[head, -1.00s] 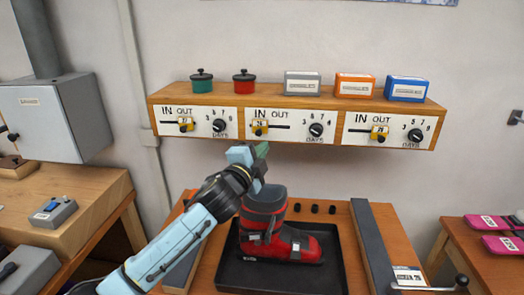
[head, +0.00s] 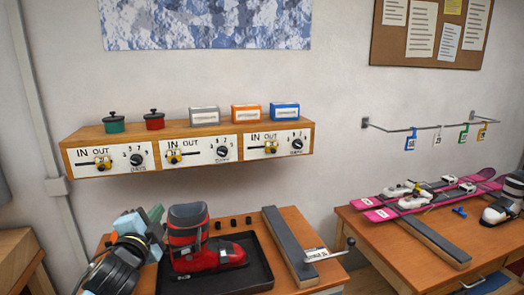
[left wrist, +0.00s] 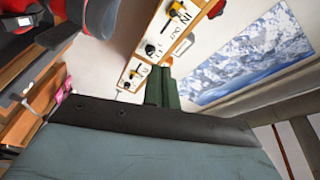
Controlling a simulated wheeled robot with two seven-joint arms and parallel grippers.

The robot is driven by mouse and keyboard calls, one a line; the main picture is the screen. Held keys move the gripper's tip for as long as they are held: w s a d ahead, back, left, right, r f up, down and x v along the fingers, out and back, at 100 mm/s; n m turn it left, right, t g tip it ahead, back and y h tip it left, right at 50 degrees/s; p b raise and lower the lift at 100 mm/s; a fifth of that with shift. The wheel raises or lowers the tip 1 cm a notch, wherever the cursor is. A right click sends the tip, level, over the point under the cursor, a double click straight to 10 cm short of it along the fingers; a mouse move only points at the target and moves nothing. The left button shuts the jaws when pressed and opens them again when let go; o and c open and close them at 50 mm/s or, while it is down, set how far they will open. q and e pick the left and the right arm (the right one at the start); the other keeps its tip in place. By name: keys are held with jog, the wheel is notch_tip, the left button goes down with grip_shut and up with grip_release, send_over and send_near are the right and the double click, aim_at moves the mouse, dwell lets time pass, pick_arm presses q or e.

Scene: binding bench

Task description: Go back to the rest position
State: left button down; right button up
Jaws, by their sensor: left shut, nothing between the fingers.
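My left gripper (head: 153,222) is low at the left in the head view, just left of the red ski boot (head: 205,255). Its fingers are shut and empty. In the left wrist view the green fingers (left wrist: 163,90) lie together, with the white dial panels beyond them. The boot stands upright in a black tray (head: 262,268). I cannot tell whether the gripper touches the boot. My right gripper is in neither view.
A wall shelf (head: 190,125) above the bench carries two lidded pots, several small boxes and IN/OUT panels with yellow sliders and dials. A right-hand table (head: 405,255) holds pink skis (head: 430,195). A vice-like bar (head: 288,245) stands right of the tray.

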pick_arm(q)
jog(key=s+f+n+g+y, duration=0.1)
jog(key=s+f+n+g, duration=0.35)
jog(key=f, duration=0.65)
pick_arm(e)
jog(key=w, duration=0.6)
pick_arm(q)
jog(key=s+d+f+n+g, duration=0.1)
jog(key=s+f+n+g, duration=0.25)
jog(key=s, duration=0.75)
jog(key=s+d+f+n+g, duration=0.1)
jog(key=s+f+n+g, duration=0.3)
jog(key=s, duration=0.6)
jog(key=s+d+f+g, duration=0.1)
jog(key=s+f+g, duration=0.3)
jog(key=s, duration=0.7)
notch_tip(320, 180, down, 33)
jog(key=s+b, duration=0.2)
jog(key=b, duration=0.4)
jog(key=s+a+f+g+b, duration=0.1)
jog(key=s+a+f+b, duration=0.2)
jog(key=s+f, duration=1.3)
notch_tip(320, 180, down, 2)
jog(key=shift+f+h+b, duration=0.15)
jog(key=shift+h+b, duration=0.15)
jog(key=shift+b, duration=0.25)
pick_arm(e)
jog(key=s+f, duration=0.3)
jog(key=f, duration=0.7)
